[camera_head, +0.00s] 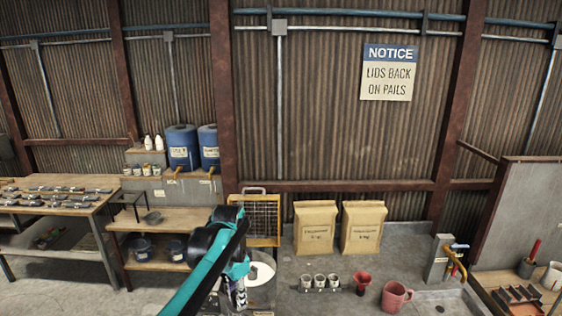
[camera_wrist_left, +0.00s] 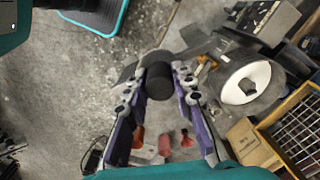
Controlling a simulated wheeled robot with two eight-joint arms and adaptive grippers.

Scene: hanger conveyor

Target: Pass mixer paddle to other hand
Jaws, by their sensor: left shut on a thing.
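My left gripper (camera_head: 239,291) is at the bottom of the head view, below its teal and black arm. In the left wrist view its two grey and purple fingers (camera_wrist_left: 160,80) are closed around a dark cylinder (camera_wrist_left: 158,84), seen nearly end-on. I take this cylinder to be the mixer paddle's handle; the rest of the paddle cannot be clearly made out. In the head view the arm and frame edge hide the held thing. My right gripper is not in view.
A round container with white contents (camera_head: 261,273) is just right of the left gripper. Cups (camera_head: 319,281), a red cup (camera_head: 362,281) and a pink mug (camera_head: 396,297) stand on the grey bench. Two paper bags (camera_head: 315,228) stand behind. A wooden shelf (camera_head: 180,219) is to the left.

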